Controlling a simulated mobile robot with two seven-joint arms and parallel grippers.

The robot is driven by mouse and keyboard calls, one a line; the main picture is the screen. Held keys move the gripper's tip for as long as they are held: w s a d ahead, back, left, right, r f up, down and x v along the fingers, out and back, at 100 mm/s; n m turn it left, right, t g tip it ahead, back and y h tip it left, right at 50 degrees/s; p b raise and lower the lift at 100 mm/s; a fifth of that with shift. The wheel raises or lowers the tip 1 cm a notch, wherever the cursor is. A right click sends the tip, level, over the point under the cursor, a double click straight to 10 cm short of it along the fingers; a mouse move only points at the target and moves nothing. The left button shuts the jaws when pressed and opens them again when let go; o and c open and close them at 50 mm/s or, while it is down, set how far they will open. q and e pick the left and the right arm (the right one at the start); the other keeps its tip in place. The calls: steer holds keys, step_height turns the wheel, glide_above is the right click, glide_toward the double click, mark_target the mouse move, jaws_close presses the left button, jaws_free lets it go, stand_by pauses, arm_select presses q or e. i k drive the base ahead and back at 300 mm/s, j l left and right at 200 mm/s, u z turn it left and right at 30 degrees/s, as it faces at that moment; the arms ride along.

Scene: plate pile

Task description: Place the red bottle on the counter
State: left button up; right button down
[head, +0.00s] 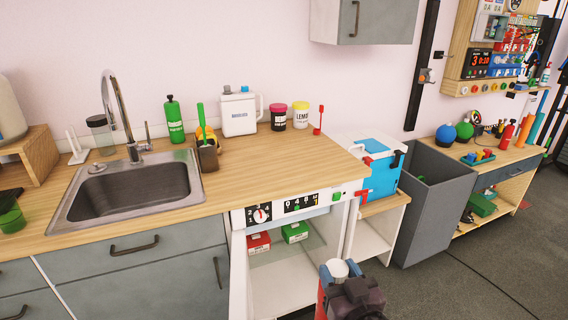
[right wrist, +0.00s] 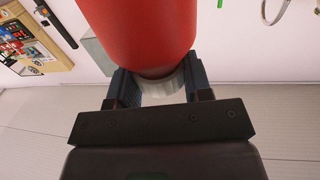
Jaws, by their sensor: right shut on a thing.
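My right gripper (head: 347,275) is low at the bottom of the head view, in front of the counter's front edge. It is shut on the red bottle (right wrist: 140,30), whose pale cap end (right wrist: 163,88) sits between the two fingers in the right wrist view. In the head view the pale cap (head: 338,268) shows between the fingers, and most of the bottle is hidden. The wooden counter (head: 275,165) is beyond the gripper, apart from the bottle. My left gripper is not in view.
A sink (head: 135,188) is set in the counter at left. A green bottle (head: 175,122), a brush holder (head: 208,155), a white jug (head: 239,113) and two jars stand along the back. The counter's front right is clear. A grey bin (head: 435,200) stands at right.

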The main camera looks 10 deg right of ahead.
mark_target(269, 162)
steer(key=k+l+u, duration=0.25)
steer(key=l, duration=0.25)
steer(key=k+l+u, duration=0.15)
steer(key=l, duration=0.15)
steer(key=l+u, duration=0.35)
steer(key=l, duration=0.15)
steer(key=k+l+u, duration=0.15)
steer(key=l, duration=0.15)
steer(key=i+l+u, duration=0.1)
steer(key=l+u, duration=0.2)
steer(key=l, duration=0.3)
steer(key=l+u, duration=0.3)
steer(key=l, duration=0.25)
steer(key=i+l+u, duration=0.1)
steer(key=l+u, duration=0.3)
steer(key=l, duration=1)
